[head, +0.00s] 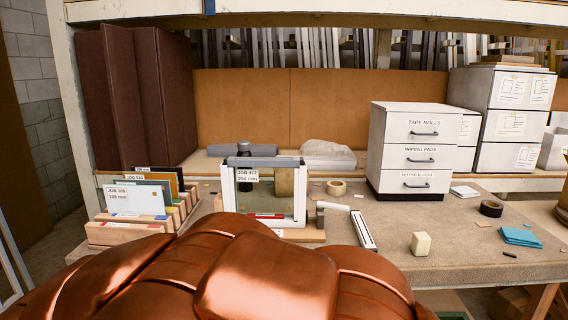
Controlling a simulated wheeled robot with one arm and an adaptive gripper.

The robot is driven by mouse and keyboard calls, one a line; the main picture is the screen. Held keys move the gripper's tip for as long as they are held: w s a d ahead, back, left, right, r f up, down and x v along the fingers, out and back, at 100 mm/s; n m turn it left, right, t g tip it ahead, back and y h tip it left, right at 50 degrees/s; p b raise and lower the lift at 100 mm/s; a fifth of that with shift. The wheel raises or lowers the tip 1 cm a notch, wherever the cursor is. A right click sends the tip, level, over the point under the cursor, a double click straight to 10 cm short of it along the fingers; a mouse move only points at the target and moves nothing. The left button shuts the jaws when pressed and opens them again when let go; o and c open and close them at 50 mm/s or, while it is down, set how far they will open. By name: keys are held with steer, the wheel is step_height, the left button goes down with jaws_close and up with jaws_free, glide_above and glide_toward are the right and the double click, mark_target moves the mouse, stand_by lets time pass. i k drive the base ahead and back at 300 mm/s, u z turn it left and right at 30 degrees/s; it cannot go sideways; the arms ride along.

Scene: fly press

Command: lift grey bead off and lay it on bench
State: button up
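The grey bead (263,162) is a long bar lying level across the top of an upright white frame (227,195). The frame holds a clear pane and has a label reading JOB 413, 204 mm. A small dark piece stands at the bead's upper left edge; I cannot tell what it is. The bench (395,255) is a grey-brown worktop around and in front of the frame. My gripper is not in view, so its state does not show. The lower left foreground is blocked from sight.
Label cards in a wooden rack (125,232) stand left of the frame. A white drawer unit (410,150) stands behind right.

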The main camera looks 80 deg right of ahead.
mark_target(275, 162)
steer(key=z, duration=3.1)
steer(key=k, duration=1)
steer(key=z, duration=0.2)
steer(key=i, duration=1.7)
steer(key=u, duration=1.75)
steer(key=i, duration=0.65)
steer(key=u, duration=0.7)
